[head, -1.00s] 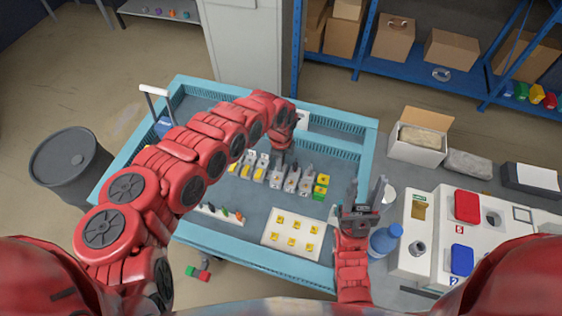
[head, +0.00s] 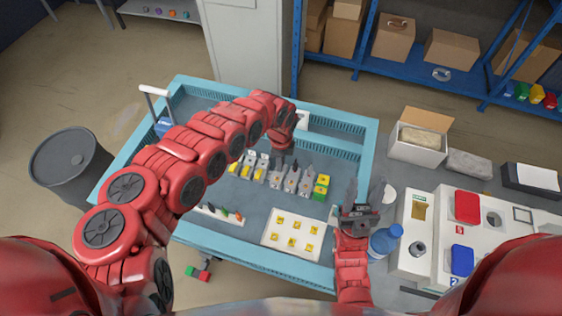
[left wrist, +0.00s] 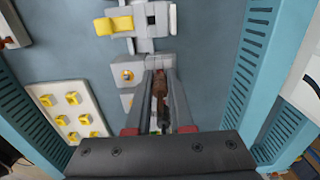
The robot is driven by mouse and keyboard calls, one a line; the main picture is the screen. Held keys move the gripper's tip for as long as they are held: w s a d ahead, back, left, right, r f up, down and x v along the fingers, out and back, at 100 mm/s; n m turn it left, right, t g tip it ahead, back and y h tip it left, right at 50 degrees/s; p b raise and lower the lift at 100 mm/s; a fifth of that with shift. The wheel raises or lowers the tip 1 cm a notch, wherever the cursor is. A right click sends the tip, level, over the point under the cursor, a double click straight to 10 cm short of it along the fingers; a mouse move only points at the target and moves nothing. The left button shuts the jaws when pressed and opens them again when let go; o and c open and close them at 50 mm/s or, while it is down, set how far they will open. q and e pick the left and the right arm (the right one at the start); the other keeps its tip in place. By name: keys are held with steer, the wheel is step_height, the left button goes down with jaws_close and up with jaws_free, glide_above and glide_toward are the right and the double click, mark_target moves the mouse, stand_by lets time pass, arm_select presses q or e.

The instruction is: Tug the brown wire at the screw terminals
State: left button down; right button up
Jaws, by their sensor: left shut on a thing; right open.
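My left gripper (head: 280,160) reaches down over the row of grey and white terminal blocks (head: 291,182) from the far side. In the left wrist view its two fingers (left wrist: 161,84) are shut around the brown wire (left wrist: 161,92), a short brown piece showing between them. The fingertips are beside a white block with an orange screw top (left wrist: 130,75). The wire's end at the block is hidden by the fingers. My right gripper (head: 364,193) is open and empty, pointing up near the right edge of the blue-rimmed bench.
A white tray with yellow pieces (head: 270,240) lies in front of the blocks. Yellow and green blocks (head: 321,186) end the row at right. A blue bottle (head: 385,240) stands close to my right gripper. The bench has a raised blue rim (head: 345,113).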

stand_by(0.7)
arm_select(q)
steer(key=c, duration=0.7)
jaws_free()
steer(key=shift+f, duration=0.1)
steer(key=o, duration=0.4)
step_height(320, 180, up, 8)
steer(key=p, duration=0.5)
steer(key=shift+f, duration=0.25)
